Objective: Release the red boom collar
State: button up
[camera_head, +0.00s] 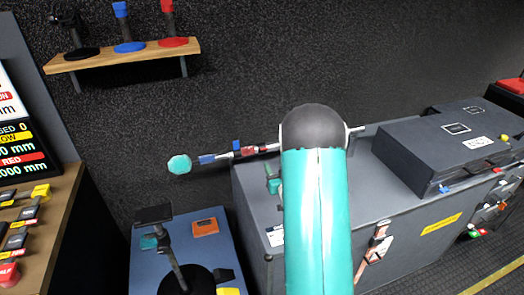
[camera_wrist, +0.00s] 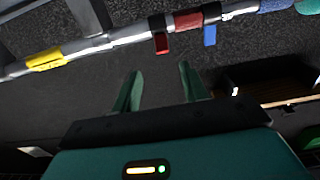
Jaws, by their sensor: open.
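The boom pole (camera_wrist: 110,40) runs across the top of the wrist view. On it sits the red boom collar (camera_wrist: 187,20), with a red lever tab (camera_wrist: 161,43) hanging down. My gripper (camera_wrist: 161,74) is open and empty. Its two green fingers point toward the pole, one to each side of the red tab in the picture, and their tips appear apart from it. In the head view the red collar (camera_head: 249,150) shows small on the pole, left of my arm's dark joint. My arm hides part of the pole there.
A blue tab (camera_wrist: 210,36) hangs just right of the red one, and a yellow collar (camera_wrist: 45,59) sits further left. The pole ends in a teal tip (camera_head: 179,164). A grey cabinet (camera_head: 345,210) stands below. A wooden shelf (camera_head: 120,57) hangs on the wall.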

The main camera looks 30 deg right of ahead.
aim_at(264, 149)
jog(key=x, duration=1.1)
jog(key=shift+w+a, duration=0.15)
jog(key=shift+f, duration=0.15)
grip_shut()
